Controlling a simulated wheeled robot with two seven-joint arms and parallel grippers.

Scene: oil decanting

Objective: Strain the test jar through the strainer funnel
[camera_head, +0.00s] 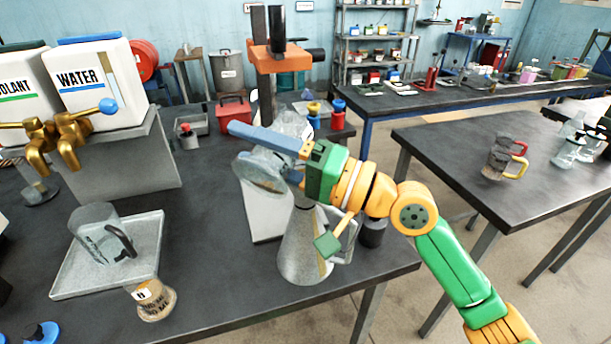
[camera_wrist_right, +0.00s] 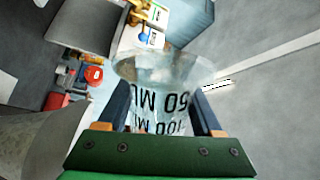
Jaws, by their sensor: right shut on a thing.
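My right gripper (camera_head: 264,156) is shut on a clear jar (camera_head: 260,174) with black volume marks. The jar is tilted over, its open end pointing left. In the right wrist view the jar (camera_wrist_right: 160,98) sits between the two dark blue fingers, marks upside down. A grey conical vessel (camera_head: 302,255), narrow at the top and wide at the base, stands on the table just below my right gripper. Its top is partly hidden by the gripper. I cannot make out the strainer funnel for certain; a glassy shape (camera_head: 290,123) shows behind the gripper. My left gripper is not in view.
A tray (camera_head: 65,280) with a clear handled jug (camera_head: 95,228) is at the left, a labelled round container (camera_head: 151,302) at its corner. White dispensers (camera_head: 100,82) with brass taps stand behind. An orange-topped stand (camera_head: 280,57) rises behind the gripper. The table's front middle is clear.

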